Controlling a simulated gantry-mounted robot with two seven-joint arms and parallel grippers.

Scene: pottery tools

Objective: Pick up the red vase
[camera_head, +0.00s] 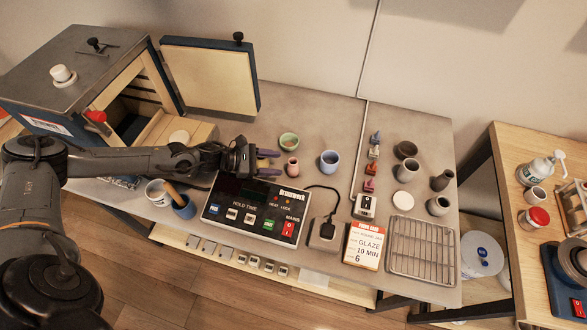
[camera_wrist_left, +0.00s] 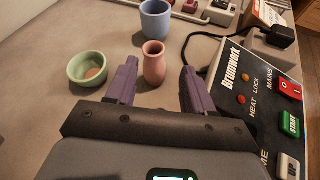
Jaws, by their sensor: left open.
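The red vase (camera_head: 291,167) is a small pinkish-red vessel with a narrower neck, standing upright on the grey worktop. In the left wrist view the vase (camera_wrist_left: 154,64) stands ahead of my left gripper (camera_wrist_left: 156,88), roughly in line with the gap between the two purple fingers. My left gripper (camera_head: 269,162) is open and empty, coming in from the left in the head view, with its fingertips just short of the vase. I cannot tell whether the fingertips reach around its base. My right gripper is not in view.
A green bowl (camera_head: 289,141) and a blue cup (camera_head: 330,161) stand close to the vase. A control box (camera_head: 255,209) with buttons lies in front. An open kiln (camera_head: 120,85) is at the back left. Bare worktop (camera_head: 310,110) lies behind the bowl.

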